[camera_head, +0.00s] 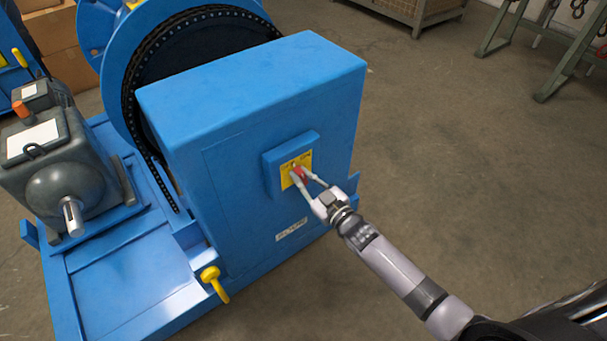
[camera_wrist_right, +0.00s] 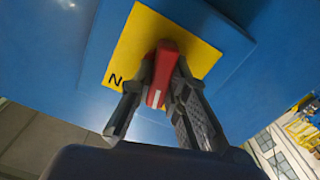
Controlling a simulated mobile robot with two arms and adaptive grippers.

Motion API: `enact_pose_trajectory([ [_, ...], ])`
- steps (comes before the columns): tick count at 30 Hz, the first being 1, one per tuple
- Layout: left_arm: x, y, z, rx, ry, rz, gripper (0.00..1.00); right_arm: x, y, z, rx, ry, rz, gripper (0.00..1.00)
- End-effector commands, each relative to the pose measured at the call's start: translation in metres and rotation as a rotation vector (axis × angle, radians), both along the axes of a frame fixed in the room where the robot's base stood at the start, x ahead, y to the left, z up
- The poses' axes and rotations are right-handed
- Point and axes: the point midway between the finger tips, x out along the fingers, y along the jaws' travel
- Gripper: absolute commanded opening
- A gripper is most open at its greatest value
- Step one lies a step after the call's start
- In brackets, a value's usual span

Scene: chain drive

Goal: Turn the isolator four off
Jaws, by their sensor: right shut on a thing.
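The isolator is a red handle (camera_head: 299,174) on a yellow plate (camera_head: 288,181), mounted on a blue box on the side of the blue cabinet (camera_head: 245,185). My right gripper (camera_head: 301,177) reaches it from the lower right and is shut on the red handle. In the right wrist view the red handle (camera_wrist_right: 161,72) sits between the two fingers, with a white mark on its lower end. The yellow plate (camera_wrist_right: 138,40) shows a black letter; the rest of its lettering is hidden or too small to read. My left gripper is out of view.
A large blue wheel with a chain (camera_head: 133,85) stands behind the cabinet. A grey motor (camera_head: 62,160) with a bare shaft is at left on the blue base. A yellow-handled part (camera_head: 214,283) sticks out at the lower front. The floor at right is open.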

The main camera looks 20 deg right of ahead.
Motion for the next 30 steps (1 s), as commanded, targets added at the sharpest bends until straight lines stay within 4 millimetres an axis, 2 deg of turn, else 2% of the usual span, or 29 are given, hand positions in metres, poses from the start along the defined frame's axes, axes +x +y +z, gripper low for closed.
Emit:
enact_pose_trajectory([
  [6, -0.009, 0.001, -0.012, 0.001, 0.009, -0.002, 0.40, 0.000, 0.001, 0.000, -0.183, -0.065, 0.000, 0.00],
  [15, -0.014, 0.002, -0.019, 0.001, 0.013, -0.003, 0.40, -0.001, 0.001, -0.001, -0.378, -0.137, 0.000, 0.00],
  [30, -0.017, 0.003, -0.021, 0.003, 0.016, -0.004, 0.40, -0.001, 0.001, -0.002, -0.493, -0.178, 0.000, 0.00],
])
